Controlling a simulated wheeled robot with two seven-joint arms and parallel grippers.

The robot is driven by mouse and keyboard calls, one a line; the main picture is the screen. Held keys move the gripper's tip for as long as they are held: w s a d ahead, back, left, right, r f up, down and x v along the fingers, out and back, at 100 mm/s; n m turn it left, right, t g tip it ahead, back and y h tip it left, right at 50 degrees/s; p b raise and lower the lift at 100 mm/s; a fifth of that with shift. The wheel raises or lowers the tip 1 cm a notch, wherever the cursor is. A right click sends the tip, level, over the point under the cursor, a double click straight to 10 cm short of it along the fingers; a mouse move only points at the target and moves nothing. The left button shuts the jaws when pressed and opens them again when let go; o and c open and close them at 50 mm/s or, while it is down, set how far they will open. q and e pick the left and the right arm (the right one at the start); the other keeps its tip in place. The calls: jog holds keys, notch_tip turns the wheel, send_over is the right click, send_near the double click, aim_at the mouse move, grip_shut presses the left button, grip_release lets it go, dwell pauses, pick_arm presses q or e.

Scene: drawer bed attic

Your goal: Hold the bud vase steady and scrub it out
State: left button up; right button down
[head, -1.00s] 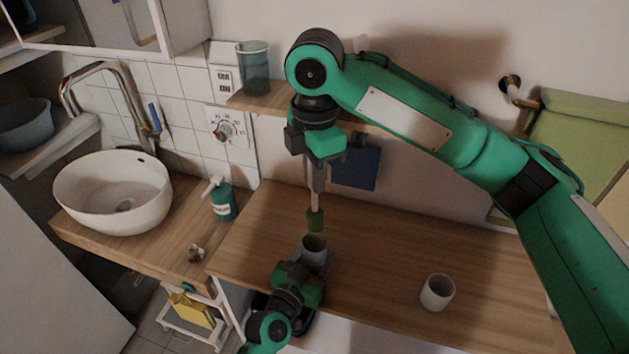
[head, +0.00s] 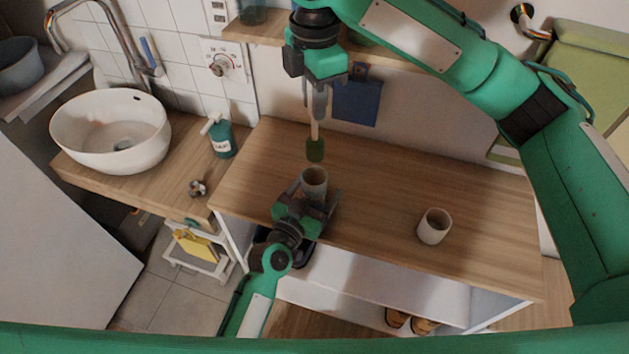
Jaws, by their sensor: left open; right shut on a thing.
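The bud vase (head: 315,177), a small grey cylinder with an open top, stands upright on the wooden counter. My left gripper (head: 312,199) is open, with its fingers low around the vase's near side; whether they touch it cannot be told. My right gripper (head: 317,103) is above, shut on the handle of a brush (head: 315,149) that hangs straight down. The brush's dark green head is just above the vase's mouth, outside it.
A white cup (head: 434,226) stands to the right on the counter (head: 390,180). At left are a white basin (head: 112,131), a tap (head: 105,30), a green soap bottle (head: 221,137) and a small metal object (head: 197,188). A blue cloth or board (head: 357,100) hangs on the wall behind.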

pick_arm(q)
jog(key=v, duration=1.2)
